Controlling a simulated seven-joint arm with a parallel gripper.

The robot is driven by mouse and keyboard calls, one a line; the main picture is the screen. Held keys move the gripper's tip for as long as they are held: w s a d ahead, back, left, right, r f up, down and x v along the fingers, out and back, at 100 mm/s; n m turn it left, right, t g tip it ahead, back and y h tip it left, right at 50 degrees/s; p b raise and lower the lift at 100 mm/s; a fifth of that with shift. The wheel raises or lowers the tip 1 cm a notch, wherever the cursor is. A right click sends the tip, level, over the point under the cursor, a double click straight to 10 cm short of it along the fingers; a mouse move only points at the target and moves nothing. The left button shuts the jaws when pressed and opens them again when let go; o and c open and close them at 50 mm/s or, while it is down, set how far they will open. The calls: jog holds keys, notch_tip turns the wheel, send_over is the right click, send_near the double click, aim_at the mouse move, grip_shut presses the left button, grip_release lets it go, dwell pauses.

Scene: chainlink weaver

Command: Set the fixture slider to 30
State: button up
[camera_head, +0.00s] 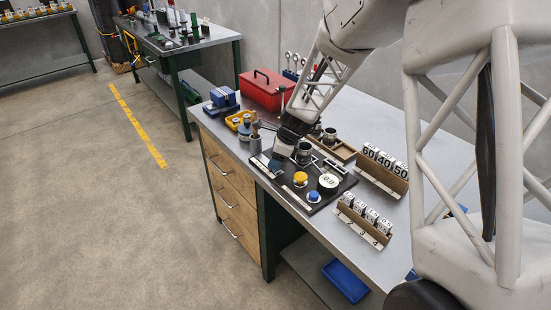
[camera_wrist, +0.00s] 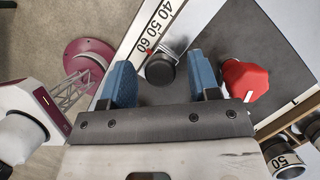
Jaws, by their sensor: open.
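The fixture is a dark board (camera_head: 324,207) on the workbench, with a white scale strip (camera_head: 290,196) along its front-left edge. In the wrist view the strip (camera_wrist: 168,22) reads 40, 50, 60. The slider's black round knob (camera_wrist: 161,69) sits beside the strip near 60, with a small red mark at its edge. My gripper (camera_wrist: 161,78) is open, its blue fingers on either side of the knob with visible gaps. In the head view my gripper (camera_head: 276,164) is low over the board's far-left end and hides the knob there.
A red knob (camera_wrist: 246,80) stands close to the right finger. The board also bears a yellow button (camera_head: 300,178), a blue button (camera_head: 313,196) and a round dial (camera_head: 328,183). Racks of numbered pieces (camera_head: 383,178) (camera_head: 363,224) stand to the right; a red toolbox (camera_head: 264,91) stands behind.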

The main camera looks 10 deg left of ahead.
aim_at(258, 158)
jog(key=shift+c, duration=0.2)
grip_shut()
jog(key=shift+w+a+r, duration=0.1)
jog(key=shift+w+a, duration=2.45)
jog(key=shift+o, duration=0.2)
grip_release()
jog(key=shift+d, duration=0.1)
jog(key=v, duration=0.7)
jog(key=shift+r, duration=0.3)
jog(key=shift+d, duration=0.15)
